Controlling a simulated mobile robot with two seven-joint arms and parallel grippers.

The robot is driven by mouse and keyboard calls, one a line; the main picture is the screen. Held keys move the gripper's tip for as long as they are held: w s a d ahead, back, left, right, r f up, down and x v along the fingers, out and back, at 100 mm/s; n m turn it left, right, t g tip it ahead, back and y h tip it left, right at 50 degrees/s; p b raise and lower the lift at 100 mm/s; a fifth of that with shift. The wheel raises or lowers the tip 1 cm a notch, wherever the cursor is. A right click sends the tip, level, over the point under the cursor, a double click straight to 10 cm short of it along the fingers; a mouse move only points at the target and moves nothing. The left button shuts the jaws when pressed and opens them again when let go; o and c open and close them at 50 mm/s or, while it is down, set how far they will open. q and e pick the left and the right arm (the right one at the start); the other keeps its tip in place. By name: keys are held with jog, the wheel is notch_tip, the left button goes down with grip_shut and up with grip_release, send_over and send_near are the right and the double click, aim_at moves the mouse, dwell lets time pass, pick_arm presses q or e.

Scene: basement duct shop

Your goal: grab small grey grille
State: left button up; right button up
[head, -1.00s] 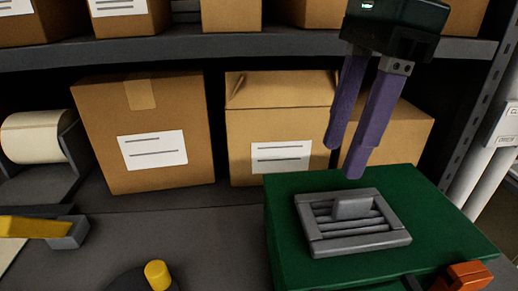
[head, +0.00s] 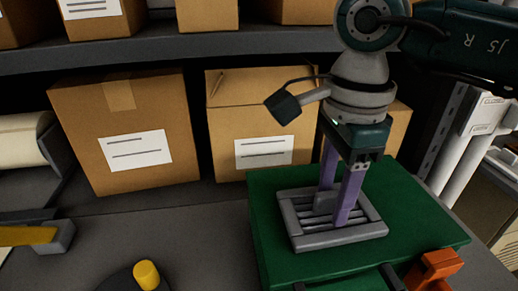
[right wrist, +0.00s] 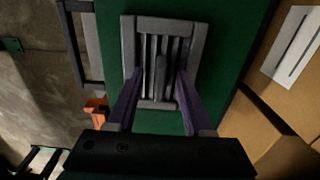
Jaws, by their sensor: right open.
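The small grey grille (head: 300,236) lies flat on the green box top (head: 415,215) in the head view. It has a square frame, several slats and a raised tab in the middle. My right gripper (head: 334,213) points down over the grille, with its two purple fingers apart. In the right wrist view the grille (right wrist: 190,60) lies between and ahead of the open fingers (right wrist: 158,88), and the upright tab (right wrist: 160,75) stands between them. I cannot tell whether the fingers touch it. My left gripper is not in view.
Cardboard boxes (head: 128,160) stand behind on the shelf. An orange clamp-like part (head: 437,268) sits at the green box's front right edge. The grey bench between is clear.

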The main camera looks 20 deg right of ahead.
jog(key=shift+c, duration=0.3)
grip_shut()
dwell(0.4)
